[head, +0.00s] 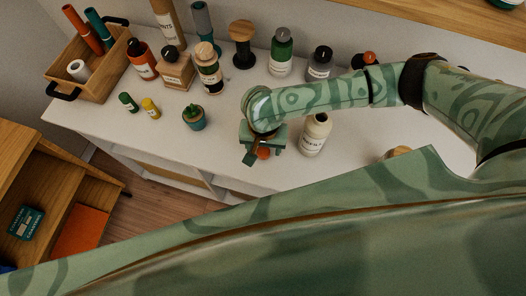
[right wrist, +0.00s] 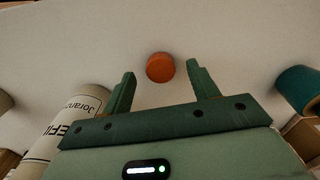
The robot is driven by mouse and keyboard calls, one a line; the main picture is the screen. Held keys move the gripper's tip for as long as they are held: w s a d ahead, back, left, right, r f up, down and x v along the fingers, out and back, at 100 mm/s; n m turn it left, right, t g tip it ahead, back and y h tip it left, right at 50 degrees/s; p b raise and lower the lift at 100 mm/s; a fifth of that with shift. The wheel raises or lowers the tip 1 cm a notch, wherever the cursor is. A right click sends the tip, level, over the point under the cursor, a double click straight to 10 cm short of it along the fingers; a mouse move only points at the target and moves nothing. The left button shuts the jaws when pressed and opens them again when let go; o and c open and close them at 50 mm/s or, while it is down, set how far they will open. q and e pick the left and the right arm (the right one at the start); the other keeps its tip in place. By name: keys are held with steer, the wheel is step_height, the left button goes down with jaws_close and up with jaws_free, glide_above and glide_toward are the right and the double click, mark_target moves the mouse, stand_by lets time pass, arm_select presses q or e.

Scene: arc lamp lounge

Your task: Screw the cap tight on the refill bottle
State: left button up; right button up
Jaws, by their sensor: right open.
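The refill bottle (head: 313,136) is cream with a printed label and stands upright on the white counter, to the right of my right gripper. Its top looks dark in the head view. Part of the bottle (right wrist: 68,125) shows at the left of the right wrist view. An orange round cap (head: 264,153) lies on the counter, and it also shows in the right wrist view (right wrist: 160,67). My right gripper (head: 259,156) is over the cap, its two fingers (right wrist: 160,74) apart with the cap between and just beyond their tips, not gripped. My left gripper is not in view.
A small potted cactus (head: 193,118) stands left of my right gripper. Several bottles and jars, including a green bottle (head: 281,55), line the back. A wooden caddy (head: 94,84) is at the left end. The counter (head: 225,165) is clear near its front edge.

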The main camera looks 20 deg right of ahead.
steer(key=shift+f, duration=0.95)
steer(key=shift+r, duration=0.1)
steer(key=c, duration=1.1)
steer(key=shift+o, duration=0.2)
steer(key=shift+r, duration=0.1)
